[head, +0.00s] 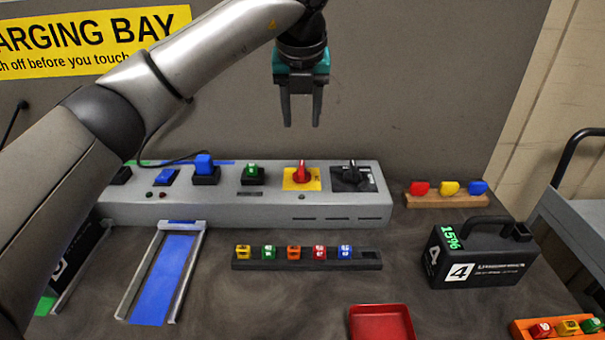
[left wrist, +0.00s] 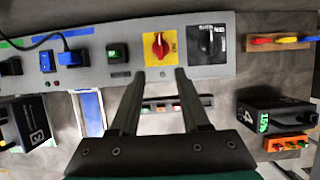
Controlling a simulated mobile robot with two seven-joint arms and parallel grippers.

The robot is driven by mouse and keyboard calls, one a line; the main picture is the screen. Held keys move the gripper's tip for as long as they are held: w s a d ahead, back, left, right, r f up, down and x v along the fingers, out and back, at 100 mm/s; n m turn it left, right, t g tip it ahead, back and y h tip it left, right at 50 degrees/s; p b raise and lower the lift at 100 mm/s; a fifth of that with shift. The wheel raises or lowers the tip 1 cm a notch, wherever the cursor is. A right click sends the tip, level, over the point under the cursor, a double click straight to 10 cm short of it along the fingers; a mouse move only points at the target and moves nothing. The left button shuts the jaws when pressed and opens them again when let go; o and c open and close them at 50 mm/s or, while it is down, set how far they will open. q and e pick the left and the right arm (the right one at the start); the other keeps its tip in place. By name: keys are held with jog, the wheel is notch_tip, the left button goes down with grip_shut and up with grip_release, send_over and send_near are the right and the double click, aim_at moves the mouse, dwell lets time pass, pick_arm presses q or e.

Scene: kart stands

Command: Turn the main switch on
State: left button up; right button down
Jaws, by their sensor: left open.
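A red rotary switch (head: 301,172) on a yellow plate (head: 288,184) sits on top of the grey charging console (head: 240,207). The red handle also shows in the left wrist view (left wrist: 159,46), pointing roughly along the picture's vertical. A black knob (head: 351,172) on a dark plate is just right of it. My left gripper (head: 301,122) points down with its jaws open and empty, above the red switch and apart from it. In the left wrist view its fingertips (left wrist: 160,73) appear just below the yellow plate. My right gripper is not in view.
Left on the console are a blue plug (head: 204,164) with a cable and a green block (head: 252,170). In front lie a strip of coloured blocks (head: 306,264), a red tray (head: 381,323) and a black battery case (head: 480,262). A wooden rack (head: 446,200) stands right.

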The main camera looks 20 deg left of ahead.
pick_arm(q)
jog(key=b, duration=0.1)
send_near(302, 167)
jog(key=f, duration=0.2)
jog(key=x, duration=0.2)
jog(key=b+x, duration=0.1)
jog(key=x, duration=0.2)
jog(key=shift+w+a+f, duration=0.1)
jog(key=shift+w+a, duration=0.05)
jog(key=shift+w, duration=0.3)
jog(key=shift+w+f, duration=0.25)
jog(key=shift+f, duration=0.25)
jog(key=shift+a, duration=0.1)
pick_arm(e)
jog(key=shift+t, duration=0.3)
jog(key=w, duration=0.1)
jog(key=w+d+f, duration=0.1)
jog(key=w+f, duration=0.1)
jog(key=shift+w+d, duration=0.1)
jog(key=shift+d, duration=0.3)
pick_arm(q)
jog(key=shift+c, duration=0.3)
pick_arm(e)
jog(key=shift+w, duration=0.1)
pick_arm(q)
jog(key=c, duration=0.3)
grip_shut()
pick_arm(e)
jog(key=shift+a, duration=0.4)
